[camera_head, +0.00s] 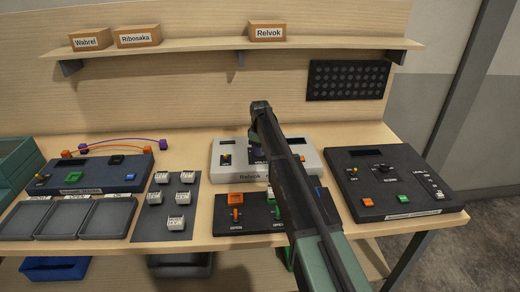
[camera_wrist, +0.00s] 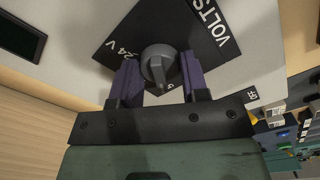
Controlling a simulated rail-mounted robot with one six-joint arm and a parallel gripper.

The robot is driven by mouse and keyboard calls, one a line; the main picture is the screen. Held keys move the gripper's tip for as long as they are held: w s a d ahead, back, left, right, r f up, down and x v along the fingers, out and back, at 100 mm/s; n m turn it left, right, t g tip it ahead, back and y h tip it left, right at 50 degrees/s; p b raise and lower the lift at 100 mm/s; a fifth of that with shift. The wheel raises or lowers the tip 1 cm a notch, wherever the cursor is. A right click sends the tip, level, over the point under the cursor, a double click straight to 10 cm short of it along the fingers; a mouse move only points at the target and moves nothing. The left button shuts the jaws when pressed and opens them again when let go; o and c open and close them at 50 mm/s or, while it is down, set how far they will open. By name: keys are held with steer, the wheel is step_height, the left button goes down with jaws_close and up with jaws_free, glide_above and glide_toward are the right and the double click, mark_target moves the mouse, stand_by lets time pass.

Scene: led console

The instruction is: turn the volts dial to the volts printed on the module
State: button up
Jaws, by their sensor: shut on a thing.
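The volts dial (camera_wrist: 155,60) is a grey round knob with a raised ridge on a black plate lettered VOLTS and 24 V in the wrist view. My gripper (camera_wrist: 160,76) has its purple fingers on both sides of the knob and is shut on it. The knob's exact setting is unclear. The plate belongs to the light grey console (camera_head: 229,172) marked Relvok, where my arm hides the dial in the head view. Several small white-labelled modules (camera_head: 176,223) stand on a dark mat at the left; their print is too small to read.
A blue-grey console (camera_head: 110,178) with curved leads and dark trays (camera_head: 107,219) lie at the left. A black console (camera_head: 400,190) stands at the right. A dark switch panel (camera_head: 232,227) is in front. Labelled boxes, including Relvok (camera_head: 267,32), sit on the shelf.

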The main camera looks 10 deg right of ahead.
steer(key=m, duration=0.5)
steer(key=shift+m, duration=0.4)
steer(key=m, duration=0.5)
steer(key=shift+m, duration=0.3)
steer(key=o, duration=0.9)
steer(key=shift+r, duration=0.1)
